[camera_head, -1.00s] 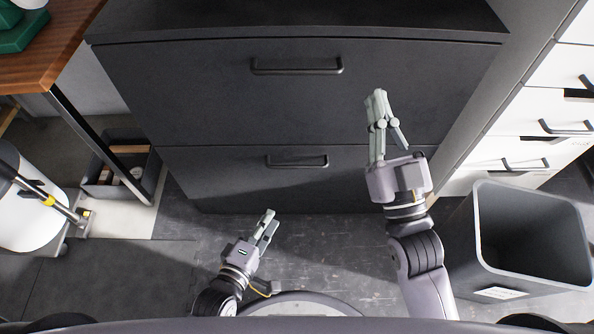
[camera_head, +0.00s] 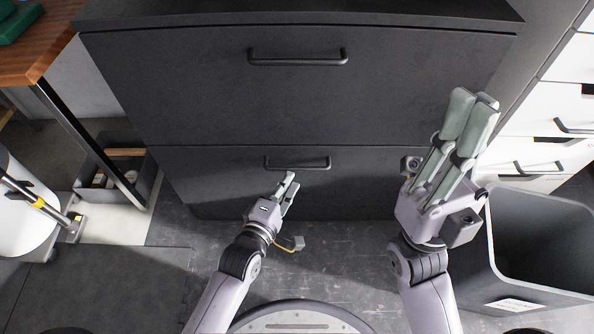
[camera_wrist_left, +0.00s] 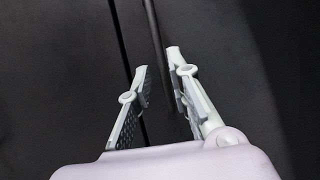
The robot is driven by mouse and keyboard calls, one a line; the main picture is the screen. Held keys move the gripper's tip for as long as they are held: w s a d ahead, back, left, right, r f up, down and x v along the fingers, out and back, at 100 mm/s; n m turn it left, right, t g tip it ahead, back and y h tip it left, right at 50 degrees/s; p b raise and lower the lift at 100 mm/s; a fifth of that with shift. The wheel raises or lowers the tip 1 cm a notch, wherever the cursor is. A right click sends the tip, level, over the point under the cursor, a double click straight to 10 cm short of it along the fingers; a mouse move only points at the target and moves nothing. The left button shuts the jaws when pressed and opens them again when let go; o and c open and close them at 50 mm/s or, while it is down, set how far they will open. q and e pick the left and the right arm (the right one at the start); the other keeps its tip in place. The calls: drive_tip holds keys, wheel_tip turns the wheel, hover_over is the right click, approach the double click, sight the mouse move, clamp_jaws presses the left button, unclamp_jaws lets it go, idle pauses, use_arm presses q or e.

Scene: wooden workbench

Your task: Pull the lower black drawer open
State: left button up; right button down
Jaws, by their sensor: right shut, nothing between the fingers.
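The lower black drawer (camera_head: 220,188) is closed, its front flush below the upper drawer. Its dark bar handle (camera_head: 312,167) runs across the upper part of the front. My left gripper (camera_head: 289,183) is at the handle, just below it in the head view. In the left wrist view its two fingers (camera_wrist_left: 158,78) are apart, and the handle bar (camera_wrist_left: 152,35) runs down toward the space between the tips. Whether they touch the bar is unclear. My right gripper (camera_head: 473,105) is shut and empty, raised in front of the cabinet's right side.
The upper black drawer (camera_head: 180,85) is closed. A grey bin (camera_head: 545,240) stands at the right, before white drawers (camera_head: 550,110). A wooden table (camera_head: 40,50), a grey crate (camera_head: 145,185) and a white bin (camera_head: 20,225) are at the left. Floor before the drawer is clear.

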sight(297, 169)
use_arm(q)
drive_tip(key=shift+b+x, duration=0.95)
drive_tip(key=shift+x, duration=2.25)
drive_tip(key=shift+c, duration=0.2)
drive_tip(key=shift+f, duration=0.1)
clamp_jaws()
